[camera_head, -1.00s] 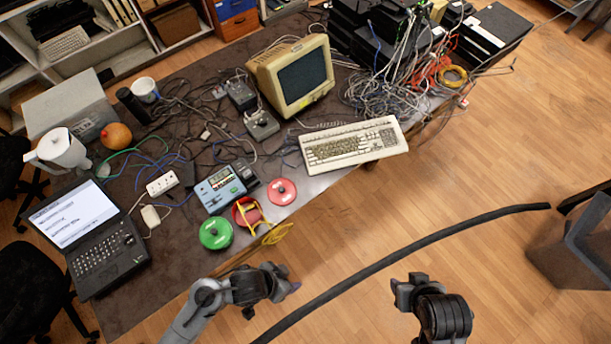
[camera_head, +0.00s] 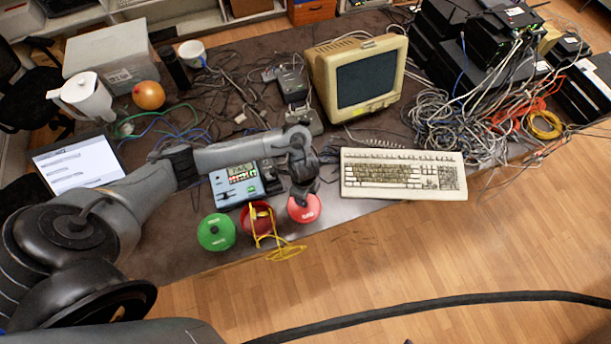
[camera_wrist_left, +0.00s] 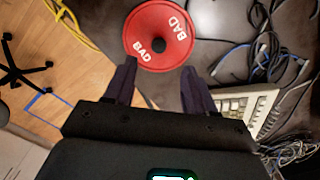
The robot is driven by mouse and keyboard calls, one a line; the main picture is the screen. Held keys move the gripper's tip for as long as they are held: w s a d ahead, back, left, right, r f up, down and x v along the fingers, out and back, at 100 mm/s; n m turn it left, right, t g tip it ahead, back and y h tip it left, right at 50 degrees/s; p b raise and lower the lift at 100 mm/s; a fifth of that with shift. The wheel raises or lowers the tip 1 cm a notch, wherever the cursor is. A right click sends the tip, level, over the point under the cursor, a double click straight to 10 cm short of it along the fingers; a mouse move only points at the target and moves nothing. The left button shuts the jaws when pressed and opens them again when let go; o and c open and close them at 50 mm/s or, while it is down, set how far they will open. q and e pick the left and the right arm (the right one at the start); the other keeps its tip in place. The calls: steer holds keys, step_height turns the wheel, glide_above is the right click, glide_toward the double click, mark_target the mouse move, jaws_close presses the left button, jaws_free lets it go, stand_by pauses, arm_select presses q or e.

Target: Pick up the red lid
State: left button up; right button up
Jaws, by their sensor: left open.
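The red lid (camera_head: 304,209) is a round disc lying near the front edge of the dark table, just left of the keyboard. In the left wrist view the red lid (camera_wrist_left: 140,24) shows "BAD" in white twice and a dark knob at its middle. My left gripper (camera_head: 304,192) is over the lid, pointing down, and hides part of it. In the left wrist view my left gripper (camera_wrist_left: 159,80) has its fingers apart with nothing between them, and the lid shows just past the fingertips. I cannot tell whether they touch it. My right gripper is out of view.
A green lid (camera_head: 216,232) and a red item with a yellow frame (camera_head: 257,219) stand left of the lid. A blue-grey device (camera_head: 235,186) sits behind, beside my arm. The keyboard (camera_head: 403,174) is to the right, the monitor (camera_head: 360,75) behind. Floor lies open in front.

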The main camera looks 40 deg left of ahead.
arm_select(q)
step_height(320, 180, down, 3)
steer(key=shift+s+r, duration=0.15)
steer(key=shift+r, duration=0.05)
steer(key=shift+f+b, duration=0.35)
steer(key=shift+f, duration=0.25)
steer(key=shift+f+b, duration=0.65)
steer(key=shift+f, duration=1.7)
steer(key=shift+d, duration=0.1)
jaws_close()
